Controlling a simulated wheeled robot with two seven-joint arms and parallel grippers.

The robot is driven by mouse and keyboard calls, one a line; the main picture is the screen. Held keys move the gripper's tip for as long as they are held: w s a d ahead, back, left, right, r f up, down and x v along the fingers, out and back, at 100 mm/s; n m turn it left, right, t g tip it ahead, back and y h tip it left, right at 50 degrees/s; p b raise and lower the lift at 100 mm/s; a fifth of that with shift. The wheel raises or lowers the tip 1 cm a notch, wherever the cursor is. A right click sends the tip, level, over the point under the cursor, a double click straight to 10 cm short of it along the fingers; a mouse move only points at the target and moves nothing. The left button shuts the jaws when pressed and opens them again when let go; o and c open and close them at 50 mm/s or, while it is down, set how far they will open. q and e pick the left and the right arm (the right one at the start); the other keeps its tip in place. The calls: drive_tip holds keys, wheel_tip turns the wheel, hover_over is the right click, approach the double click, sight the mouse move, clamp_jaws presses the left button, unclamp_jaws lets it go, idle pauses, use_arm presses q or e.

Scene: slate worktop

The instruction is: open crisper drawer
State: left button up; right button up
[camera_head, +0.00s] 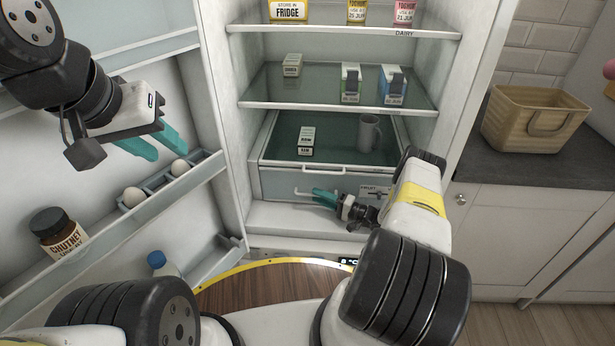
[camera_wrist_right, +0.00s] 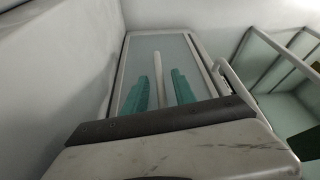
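The crisper drawer (camera_head: 278,184) is at the bottom of the fridge, under the lowest glass shelf, and looks closed. Its pale front also fills the middle of the right wrist view (camera_wrist_right: 143,52). A white bar handle (camera_head: 302,191) runs across the drawer front. My right gripper (camera_head: 325,196) is at this handle. In the right wrist view its teal fingers (camera_wrist_right: 160,92) stand apart, with the handle bar (camera_wrist_right: 157,68) between them and a narrow gap on each side. Whether the fingers reach past the bar is unclear. My left gripper (camera_head: 156,142) is open and empty by the fridge door.
The open fridge door on the left holds eggs (camera_head: 180,167) and a chutney jar (camera_head: 56,232). A carton (camera_head: 306,141) and a grey mug (camera_head: 369,133) stand on the shelf above the drawer. A basket (camera_head: 535,118) sits on the right worktop.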

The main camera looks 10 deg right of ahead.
drive_tip(key=shift+w+a, duration=0.45)
drive_tip(key=shift+a, duration=0.15)
clamp_jaws()
idle(1.1)
